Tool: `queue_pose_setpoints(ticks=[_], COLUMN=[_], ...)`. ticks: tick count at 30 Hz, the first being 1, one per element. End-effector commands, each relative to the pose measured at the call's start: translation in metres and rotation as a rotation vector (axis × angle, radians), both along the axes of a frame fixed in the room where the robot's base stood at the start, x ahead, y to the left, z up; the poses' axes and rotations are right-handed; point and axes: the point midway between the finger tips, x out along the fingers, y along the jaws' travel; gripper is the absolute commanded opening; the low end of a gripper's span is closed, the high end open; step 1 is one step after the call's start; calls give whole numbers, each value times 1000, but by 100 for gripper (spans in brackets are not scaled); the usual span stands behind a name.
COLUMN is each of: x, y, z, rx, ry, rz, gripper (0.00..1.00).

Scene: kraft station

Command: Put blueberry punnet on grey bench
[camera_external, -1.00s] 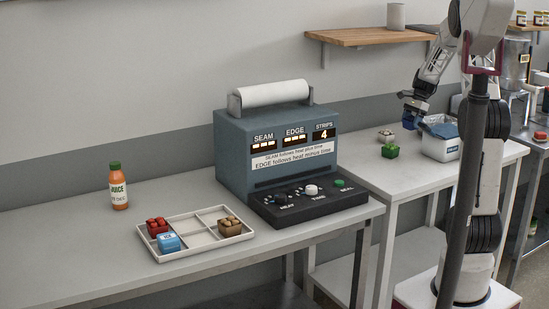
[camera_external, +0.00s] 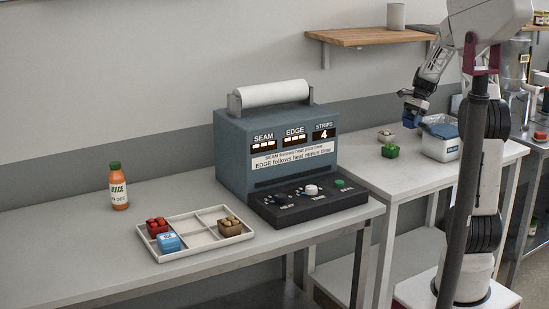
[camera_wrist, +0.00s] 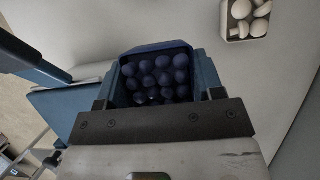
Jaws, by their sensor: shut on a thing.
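The blueberry punnet (camera_wrist: 155,76) is a dark blue tray filled with round blueberries. My gripper (camera_wrist: 157,92) is shut on it, with a finger on each side, in the wrist view. In the external view my gripper (camera_external: 414,96) holds the small dark blue punnet (camera_external: 412,118) above the right-hand pale grey bench, just left of a white bin. A longer pale grey bench (camera_external: 75,245) runs along the left.
A mushroom punnet (camera_external: 386,136) and a green punnet (camera_external: 390,151) stand near the white bin (camera_external: 440,147). The left bench holds a juice bottle (camera_external: 118,190), a divided tray (camera_external: 197,248) with several punnets and a blue-grey sealing machine (camera_external: 235,165).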

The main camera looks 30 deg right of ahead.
Motion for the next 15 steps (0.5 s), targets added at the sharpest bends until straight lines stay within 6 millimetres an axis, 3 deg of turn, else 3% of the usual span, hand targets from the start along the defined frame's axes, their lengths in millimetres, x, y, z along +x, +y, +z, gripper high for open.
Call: queue_pose_setpoints(ticks=[8, 15], x=[2, 4], y=[-23, -76], z=[5, 16], rx=[-12, -30], ry=[-9, -19], rz=[88, 305], gripper=[33, 33])
